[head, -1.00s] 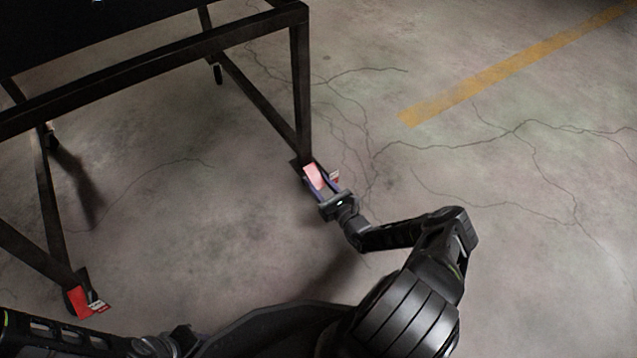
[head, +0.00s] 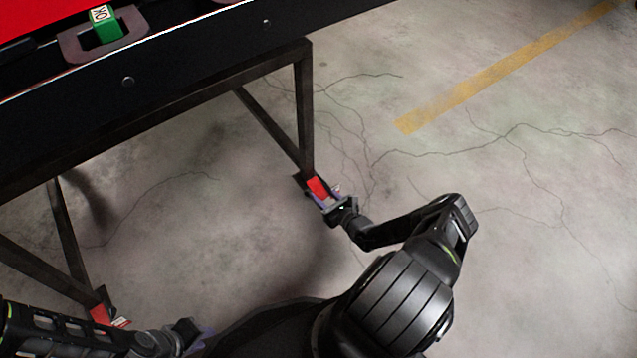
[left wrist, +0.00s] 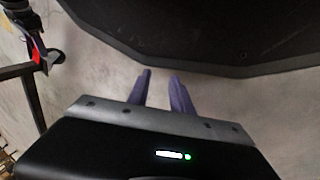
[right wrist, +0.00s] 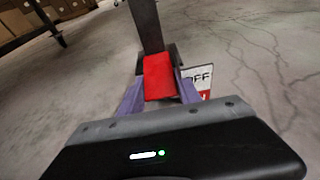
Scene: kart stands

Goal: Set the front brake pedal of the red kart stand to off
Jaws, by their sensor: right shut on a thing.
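The red front brake pedal (head: 316,187) sits at the foot of the right leg of the kart stand (head: 305,110). My right gripper (head: 327,200) is at this pedal, its purple fingers on both sides of it. In the right wrist view the red pedal (right wrist: 159,78) lies between the fingers, which hide its lower edges. A sign (right wrist: 197,82) beside it reads OFF on white above a red part, partly hidden by a finger. My left gripper (head: 200,338) is low at the left, empty, with a gap between its fingers (left wrist: 160,76).
Another red pedal (head: 100,315) with a label is at the stand's left foot, near my left arm. A green block (head: 104,26) sits in a holder on the stand's red-and-black top. Cracked concrete floor (head: 500,200) is clear to the right.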

